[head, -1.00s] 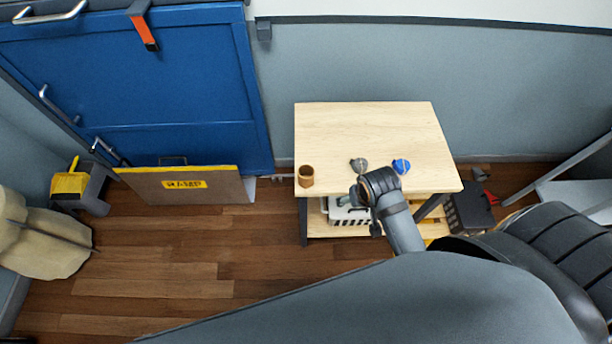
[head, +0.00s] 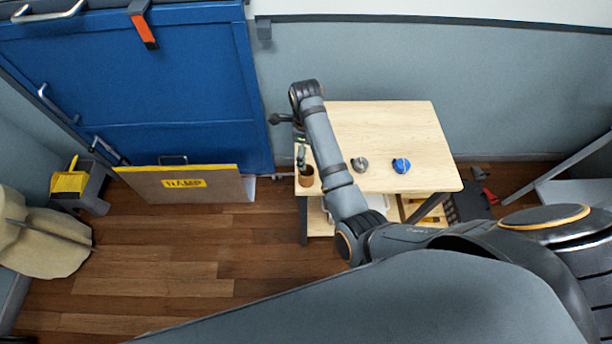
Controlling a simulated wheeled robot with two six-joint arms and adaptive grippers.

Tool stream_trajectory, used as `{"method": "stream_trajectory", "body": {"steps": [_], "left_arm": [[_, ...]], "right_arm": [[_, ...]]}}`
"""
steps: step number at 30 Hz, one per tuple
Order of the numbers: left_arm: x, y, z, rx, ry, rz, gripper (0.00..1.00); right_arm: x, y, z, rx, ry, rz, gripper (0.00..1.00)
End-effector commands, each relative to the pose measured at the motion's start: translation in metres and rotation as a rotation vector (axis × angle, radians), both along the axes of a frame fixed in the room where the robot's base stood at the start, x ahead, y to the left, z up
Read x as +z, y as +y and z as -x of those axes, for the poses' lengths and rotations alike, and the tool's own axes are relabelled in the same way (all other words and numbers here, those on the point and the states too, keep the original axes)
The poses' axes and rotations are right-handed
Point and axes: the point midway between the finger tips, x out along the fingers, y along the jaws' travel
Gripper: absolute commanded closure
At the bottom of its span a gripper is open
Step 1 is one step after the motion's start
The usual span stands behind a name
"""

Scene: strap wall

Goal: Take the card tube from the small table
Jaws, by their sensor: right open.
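The card tube (head: 306,183), a short brown cylinder, stands upright at the left front corner of the small table (head: 385,125). My right gripper (head: 302,163) is open and lies at the tube's top, seen from above. Whether its fingers touch the tube or sit around its rim is too small to tell. My right arm crosses the table's left part and hides some of the tabletop. My left gripper is not in view.
A grey round object (head: 360,164) and a blue round object (head: 401,165) lie on the table, right of my arm. A ramp board (head: 190,184) leans by the blue door (head: 150,90). The floor (head: 190,255) at left front is clear.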

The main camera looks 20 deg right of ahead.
Motion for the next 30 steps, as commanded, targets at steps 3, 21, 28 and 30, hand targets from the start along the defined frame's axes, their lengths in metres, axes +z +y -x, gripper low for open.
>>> {"method": "stream_trajectory", "body": {"steps": [3,21,28,30], "left_arm": [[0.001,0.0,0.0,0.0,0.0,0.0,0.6],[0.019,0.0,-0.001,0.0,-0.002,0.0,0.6],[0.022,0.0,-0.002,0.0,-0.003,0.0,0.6],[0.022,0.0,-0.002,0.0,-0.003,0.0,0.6]], "right_arm": [[-0.004,0.0,0.0,-0.006,0.004,0.001,0.22],[-0.07,0.002,0.006,-0.002,0.005,0.0,0.22],[-0.103,0.003,0.008,-0.003,0.0,0.0,0.22],[-0.105,0.003,0.007,-0.003,-0.001,-0.001,0.22]]}}
